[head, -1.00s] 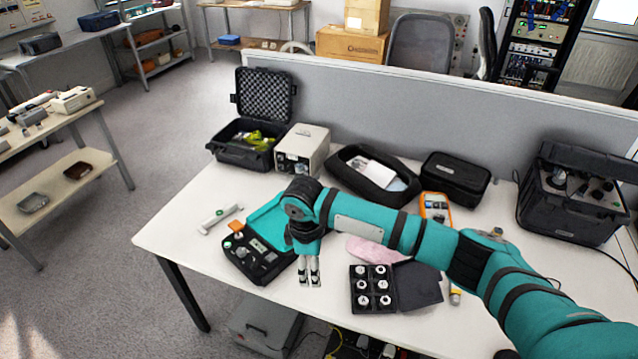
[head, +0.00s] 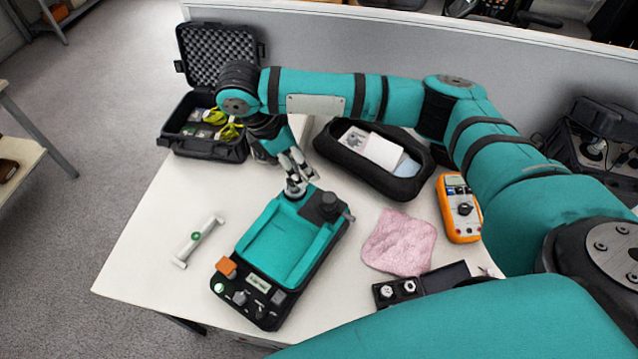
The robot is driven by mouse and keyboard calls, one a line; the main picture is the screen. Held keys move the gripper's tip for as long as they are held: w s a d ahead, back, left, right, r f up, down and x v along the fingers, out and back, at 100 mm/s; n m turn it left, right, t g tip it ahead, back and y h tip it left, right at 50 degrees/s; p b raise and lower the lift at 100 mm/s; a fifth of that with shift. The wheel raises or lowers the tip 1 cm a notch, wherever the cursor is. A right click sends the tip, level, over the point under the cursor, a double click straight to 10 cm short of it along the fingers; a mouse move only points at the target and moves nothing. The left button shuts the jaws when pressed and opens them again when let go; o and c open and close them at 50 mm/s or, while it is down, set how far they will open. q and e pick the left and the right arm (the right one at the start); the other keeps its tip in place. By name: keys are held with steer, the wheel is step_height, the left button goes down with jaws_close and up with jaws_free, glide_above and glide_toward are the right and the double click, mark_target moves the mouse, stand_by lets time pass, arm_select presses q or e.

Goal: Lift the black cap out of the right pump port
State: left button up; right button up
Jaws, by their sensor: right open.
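The pump unit is a black-based device with a teal recessed top (head: 280,243), lying at an angle on the white table. At its far end stand a silver, dark-topped fitting (head: 296,188) on the left and a round black cap (head: 328,202) on a black block on the right. The cap appears seated there; its port is hidden beneath it. My right gripper (head: 294,172) is open and empty at the unit's far end. Its fingertips are close above the silver fitting, left of the black cap; I cannot tell whether they touch it. My left gripper is not in view.
An open black case (head: 205,133) stands behind left. A black pouch (head: 350,160) lies behind right, with a pink cloth (head: 400,243) and an orange multimeter (head: 460,208) to the right. A white tube (head: 197,240) lies left. Bare table lies around the tube.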

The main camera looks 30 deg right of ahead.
step_height(320, 180, down, 3)
steer(key=s+d, duration=0.1)
steer(key=s, duration=0.1)
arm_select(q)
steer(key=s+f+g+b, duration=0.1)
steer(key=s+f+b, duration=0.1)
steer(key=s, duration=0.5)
arm_select(e)
steer(key=p, duration=0.1)
glide_above(329, 197)
steer(key=a, duration=0.2)
step_height(329, 197, down, 7)
steer(key=shift+f, duration=0.35)
steer(key=p+x, duration=0.1)
steer(key=x, duration=0.4)
steer(key=shift+w+a+p, duration=0.1)
steer(key=shift+w+p, duration=0.05)
steer(key=shift+p, duration=0.2)
steer(key=c, duration=0.8)
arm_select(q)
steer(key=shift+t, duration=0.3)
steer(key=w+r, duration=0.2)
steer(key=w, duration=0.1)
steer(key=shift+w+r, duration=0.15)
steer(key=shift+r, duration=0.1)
arm_select(e)
steer(key=c, duration=0.5)
